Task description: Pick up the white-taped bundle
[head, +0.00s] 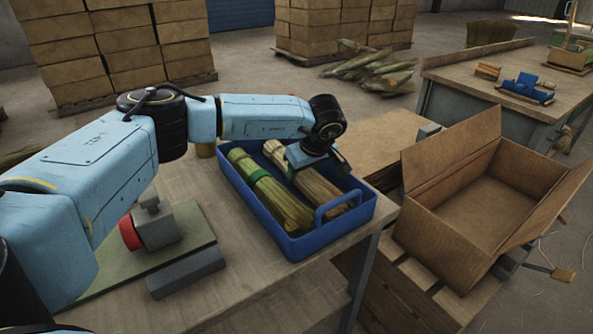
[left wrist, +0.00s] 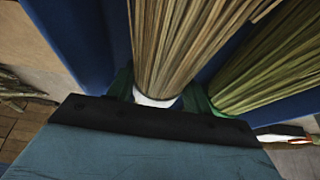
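The white-taped bundle (head: 333,188), pale tan straw, lies in the right side of the blue tray (head: 298,247). It also shows in the left wrist view (left wrist: 175,45), with its white tape (left wrist: 155,101) close to the gripper. My left gripper (head: 318,166) is down over this bundle. In the left wrist view, green parts that look like its fingers sit close on both sides of the tape. No clear gap shows, but I cannot tell whether they grip. The green-taped bundle (head: 282,204) lies beside it on the left. My right gripper is not in view.
The tray's raised handle (head: 340,200) stands at its near right end. An open, empty cardboard box (head: 477,195) is to the right. A grey block fixture with a red part (head: 130,233) and a grey bar (head: 186,272) sit left of the tray.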

